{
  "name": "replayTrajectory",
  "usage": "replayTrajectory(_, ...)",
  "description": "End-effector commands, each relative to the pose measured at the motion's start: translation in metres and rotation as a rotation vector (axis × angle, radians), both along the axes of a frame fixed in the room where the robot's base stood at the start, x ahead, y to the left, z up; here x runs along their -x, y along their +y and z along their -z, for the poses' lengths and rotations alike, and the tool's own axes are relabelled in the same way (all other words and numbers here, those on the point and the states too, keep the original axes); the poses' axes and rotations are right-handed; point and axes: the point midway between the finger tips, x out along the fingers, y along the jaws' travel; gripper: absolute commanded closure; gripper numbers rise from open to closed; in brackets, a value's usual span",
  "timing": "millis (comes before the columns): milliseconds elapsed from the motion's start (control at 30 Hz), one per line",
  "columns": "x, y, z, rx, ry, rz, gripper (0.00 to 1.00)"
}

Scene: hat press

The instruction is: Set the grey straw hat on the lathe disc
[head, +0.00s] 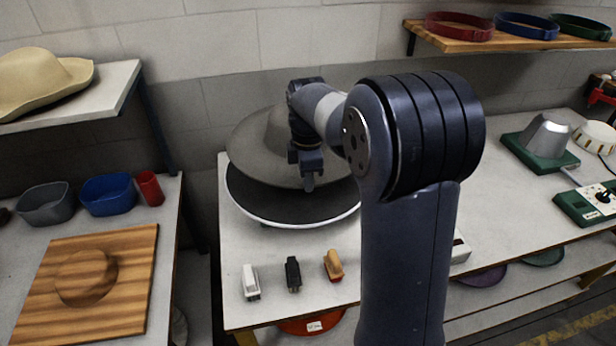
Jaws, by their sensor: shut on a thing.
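The grey straw hat (252,145) is at the centre left of the head view, with a wide brim and its crown partly hidden behind my arm. My gripper (308,183) is shut on the hat at its near side; the exact contact of the fingers is hard to see. The hat is tilted, with its brim overlapping a wide dark round disc with a pale rim (285,208), which looks like the lathe disc, on the white table. I cannot tell whether the brim touches the disc.
Three small brushes or blocks, white (251,282), black (293,274) and tan (333,265), lie in front of the disc. A beige hat (45,80) sits on the left shelf.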

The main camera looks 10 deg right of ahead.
Motion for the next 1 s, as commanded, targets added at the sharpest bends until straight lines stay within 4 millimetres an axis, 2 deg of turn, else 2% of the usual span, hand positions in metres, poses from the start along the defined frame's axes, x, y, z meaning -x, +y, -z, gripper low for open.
replayTrajectory(33,0.000,0.000,0.008,0.000,0.000,0.000,1.00)
replayTrajectory(700,0.000,0.000,0.061,0.000,0.001,0.000,1.00)
replayTrajectory(1000,0.000,0.000,0.075,0.000,-0.001,0.000,1.00)
